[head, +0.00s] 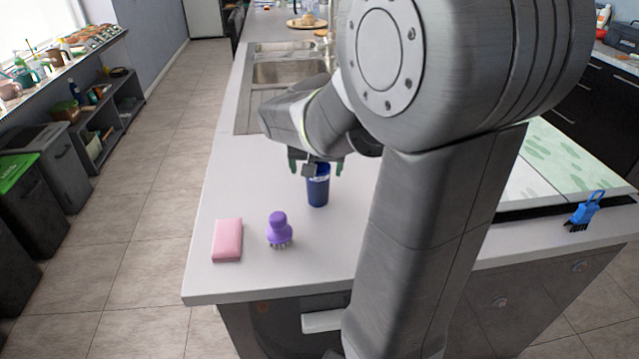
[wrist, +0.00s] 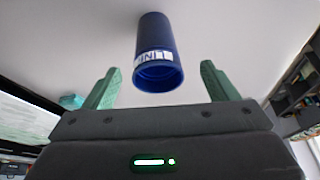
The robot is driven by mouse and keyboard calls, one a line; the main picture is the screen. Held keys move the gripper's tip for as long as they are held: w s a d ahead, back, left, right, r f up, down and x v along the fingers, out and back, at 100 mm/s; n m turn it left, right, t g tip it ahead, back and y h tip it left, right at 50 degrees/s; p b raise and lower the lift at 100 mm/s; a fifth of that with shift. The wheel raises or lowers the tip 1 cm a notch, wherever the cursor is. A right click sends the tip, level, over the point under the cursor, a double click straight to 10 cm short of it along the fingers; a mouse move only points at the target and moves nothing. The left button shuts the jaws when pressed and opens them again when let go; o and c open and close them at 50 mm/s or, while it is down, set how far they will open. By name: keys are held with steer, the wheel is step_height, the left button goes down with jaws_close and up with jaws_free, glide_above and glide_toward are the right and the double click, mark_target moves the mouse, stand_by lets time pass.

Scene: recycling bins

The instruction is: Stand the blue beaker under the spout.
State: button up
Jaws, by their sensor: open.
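The blue beaker (head: 318,190) stands upright on the light grey counter in the head view, with a white label near its rim. In the wrist view the beaker (wrist: 156,50) shows its open mouth and lies between the lines of the two green fingers, with space on both sides. My gripper (head: 316,163) is open and empty at the beaker's rim height or just above and behind it. Its fingers also show in the wrist view (wrist: 160,68). I cannot make out a spout; my arm hides part of the counter and sink area.
A purple brush (head: 279,230) and a pink sponge (head: 227,240) lie on the counter nearer the front edge. The sink (head: 288,72) is set in the counter farther back. A blue brush (head: 584,211) is at the right. Bare counter (head: 250,180) lies left of the beaker.

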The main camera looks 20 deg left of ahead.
mark_target(318, 185)
steer(key=shift+x, duration=2.9)
steer(key=shift+w+d, duration=0.15)
steer(key=shift+c, duration=0.2)
steer(key=shift+r, duration=0.1)
steer(key=c, duration=1.1)
